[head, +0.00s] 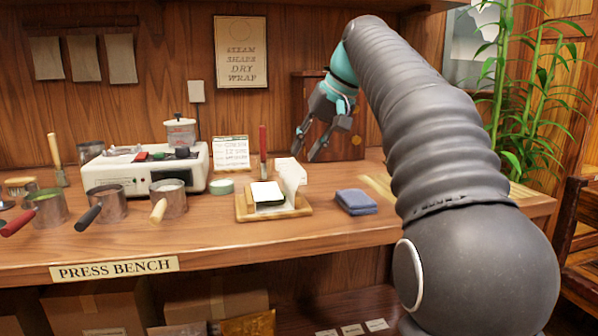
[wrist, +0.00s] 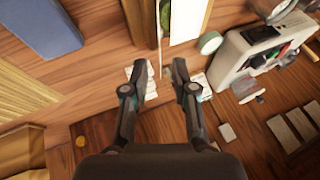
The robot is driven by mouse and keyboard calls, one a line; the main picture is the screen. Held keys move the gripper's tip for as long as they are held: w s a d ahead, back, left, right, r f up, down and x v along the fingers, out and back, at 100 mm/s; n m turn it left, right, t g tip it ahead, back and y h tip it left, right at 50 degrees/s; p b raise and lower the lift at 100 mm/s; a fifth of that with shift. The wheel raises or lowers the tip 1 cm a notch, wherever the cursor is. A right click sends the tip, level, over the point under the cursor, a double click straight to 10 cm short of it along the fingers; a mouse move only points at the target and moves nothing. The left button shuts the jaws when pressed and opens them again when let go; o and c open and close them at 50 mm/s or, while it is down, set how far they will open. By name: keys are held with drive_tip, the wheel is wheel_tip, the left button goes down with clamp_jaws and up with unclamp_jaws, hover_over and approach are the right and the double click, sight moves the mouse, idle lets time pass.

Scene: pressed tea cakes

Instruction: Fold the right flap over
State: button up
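A wooden board (head: 243,213) on the bench bears a low block with a white top (head: 266,192) and a dark green edge. A white paper flap (head: 291,174) stands up at its right side. In the wrist view the board (wrist: 128,14), a patch of green (wrist: 165,14) and white paper (wrist: 186,18) show at the top edge, partly cut off. My gripper (head: 322,135) is open and empty, above and to the right of the flap, apart from it. Its spread fingers (wrist: 159,66) also show in the wrist view with nothing between them.
A folded blue cloth (head: 356,201) lies right of the board. A red-handled tool (head: 263,143) and a printed card (head: 231,153) stand behind it. A white machine (head: 150,168) and several handled metal cups (head: 168,199) are left. Bare bench lies in front of the board.

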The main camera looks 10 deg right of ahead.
sight(298, 164)
drive_tip(key=shift+b+x, duration=0.4)
drive_tip(key=shift+x, duration=2)
clamp_jaws()
drive_tip(key=shift+d, duration=0.1)
